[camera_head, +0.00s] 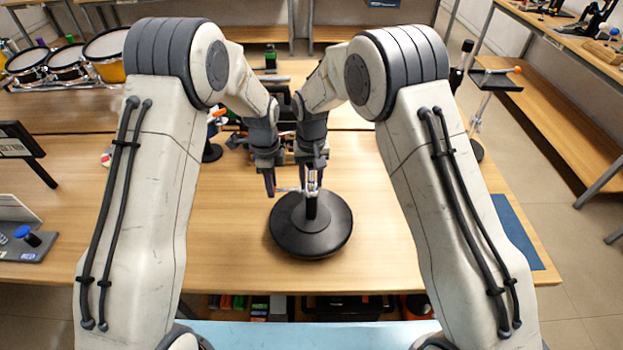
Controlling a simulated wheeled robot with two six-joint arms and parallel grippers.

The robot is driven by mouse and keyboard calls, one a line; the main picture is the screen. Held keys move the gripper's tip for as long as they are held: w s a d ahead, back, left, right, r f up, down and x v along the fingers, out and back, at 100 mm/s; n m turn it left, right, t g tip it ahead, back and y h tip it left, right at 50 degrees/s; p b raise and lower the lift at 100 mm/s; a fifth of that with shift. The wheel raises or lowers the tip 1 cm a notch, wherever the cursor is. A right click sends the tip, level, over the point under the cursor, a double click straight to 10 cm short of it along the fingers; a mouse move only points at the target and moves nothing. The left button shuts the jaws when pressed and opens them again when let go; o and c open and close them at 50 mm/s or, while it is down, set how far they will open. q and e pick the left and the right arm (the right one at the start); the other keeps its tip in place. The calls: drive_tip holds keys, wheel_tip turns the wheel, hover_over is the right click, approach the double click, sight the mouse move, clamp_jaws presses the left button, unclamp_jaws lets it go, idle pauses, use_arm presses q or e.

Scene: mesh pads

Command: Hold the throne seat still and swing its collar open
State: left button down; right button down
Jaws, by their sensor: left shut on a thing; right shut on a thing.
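The throne seat (290,240) is a black round disc lying flat on the wooden table, with a short dark post (311,209) standing up from its middle. A small pale collar part (287,189) sticks out to the left at the top of the post. My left gripper (270,190) is shut at the outer left end of this collar part. My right gripper (312,186) is shut at the top of the post, pointing down. The fingers hide much of the collar, so its exact opening is hard to tell.
The table (385,235) is clear around the seat. Several drums (68,60) stand at the back left. A blue mat (515,232) lies at the right edge. Dark items stand behind my grippers. A grey stand with a blue knob (24,232) is at the left.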

use_arm(q)
drive_tip(key=shift+w+d, duration=0.1)
drive_tip(key=shift+w, duration=1.15)
use_arm(e)
drive_tip(key=shift+s+f, duration=0.25)
use_arm(q)
drive_tip(key=shift+w+d, duration=0.35)
drive_tip(key=shift+w, duration=0.35)
drive_tip(key=shift+w+d, duration=0.35)
drive_tip(key=shift+w, duration=0.35)
use_arm(e)
drive_tip(key=shift+w+r, duration=0.1)
use_arm(q)
drive_tip(key=c, duration=0.5)
unclamp_jaws()
drive_tip(key=shift+c, duration=0.2)
use_arm(e)
drive_tip(key=shift+w, duration=0.1)
drive_tip(key=shift+r, duration=0.1)
use_arm(q)
drive_tip(key=shift+r, duration=0.1)
